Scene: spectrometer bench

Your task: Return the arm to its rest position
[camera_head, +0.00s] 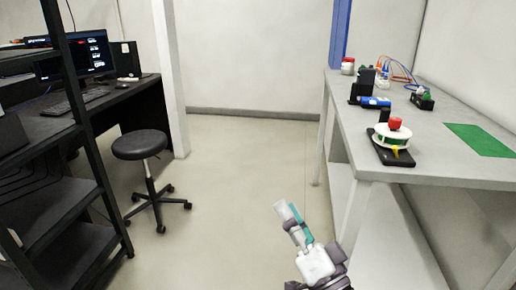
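My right gripper (288,211) shows at the bottom centre, over the floor and left of the white bench. Its pale and teal finger parts point up and to the left and lie close together in this view. I cannot tell whether it is open or shut, and I see no object between the fingers. My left gripper is not in view.
The white bench (456,165) on the right holds a round white device with a red top (395,124), small instruments and a green mat (481,139). A black stool (140,145), dark desk and black shelf (62,205) stand left. The floor between is clear.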

